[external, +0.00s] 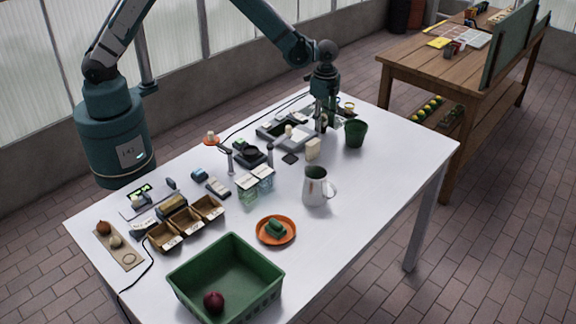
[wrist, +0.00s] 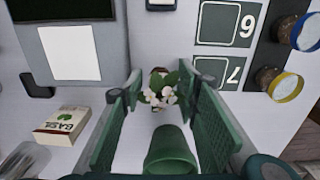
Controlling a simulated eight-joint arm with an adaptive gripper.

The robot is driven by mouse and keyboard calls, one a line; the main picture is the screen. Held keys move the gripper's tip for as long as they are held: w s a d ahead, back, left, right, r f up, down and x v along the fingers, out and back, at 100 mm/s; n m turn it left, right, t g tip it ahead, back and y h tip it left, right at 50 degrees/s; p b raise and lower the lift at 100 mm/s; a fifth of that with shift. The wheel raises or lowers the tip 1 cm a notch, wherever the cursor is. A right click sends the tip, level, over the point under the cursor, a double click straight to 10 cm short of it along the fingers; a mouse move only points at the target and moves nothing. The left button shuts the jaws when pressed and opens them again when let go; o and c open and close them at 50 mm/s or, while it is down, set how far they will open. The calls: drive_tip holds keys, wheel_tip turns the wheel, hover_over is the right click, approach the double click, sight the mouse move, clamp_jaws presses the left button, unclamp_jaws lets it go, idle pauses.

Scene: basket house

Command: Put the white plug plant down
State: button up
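The white-flowered plug plant (wrist: 160,95), with green leaves and a small brown plug, shows in the wrist view between the fingers of my gripper (wrist: 165,85). The fingers stand apart on either side of it, with gaps visible. I cannot tell its exact height above the surface. In the external view my gripper (external: 325,122) points down at the far end of the white table (external: 385,165), and the plant is hard to make out there. An empty-looking green pot (external: 355,133) stands just right of the gripper; a green pot also shows low in the wrist view (wrist: 170,152).
A Basil box (wrist: 62,125) stands left of my fingers. Numbered panels (wrist: 228,22) and rimmed jars (wrist: 285,86) lie to the right. A grey tray (external: 293,138) is beside the gripper.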

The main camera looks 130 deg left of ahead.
sight(323, 119)
drive_tip(key=shift+r, duration=0.1)
wheel_tip(323, 119, up, 12)
drive_tip(key=shift+r+p, duration=0.1)
drive_tip(key=shift+p, duration=0.5)
idle(0.6)
drive_tip(key=shift+d, duration=0.1)
drive_tip(key=s+d+r+t, duration=0.1)
drive_tip(key=d+r, duration=0.5)
drive_tip(key=d, duration=0.5)
drive_tip(key=s+d+r+t+y, duration=0.1)
drive_tip(key=d+r, duration=0.6)
drive_tip(key=d, duration=0.4)
drive_tip(key=s+d+r+t, duration=0.1)
drive_tip(key=s+d+r, duration=0.1)
drive_tip(key=d+r, duration=0.65)
drive_tip(key=s+d+f+t, duration=0.1)
drive_tip(key=s+d+t, duration=0.1)
drive_tip(key=s+d, duration=0.7)
drive_tip(key=s+d+f+t+h, duration=0.1)
drive_tip(key=s+d+t, duration=0.1)
drive_tip(key=s+d, duration=0.8)
drive_tip(key=d, duration=0.7)
drive_tip(key=shift+d+f, duration=0.15)
drive_tip(key=shift+f, duration=0.05)
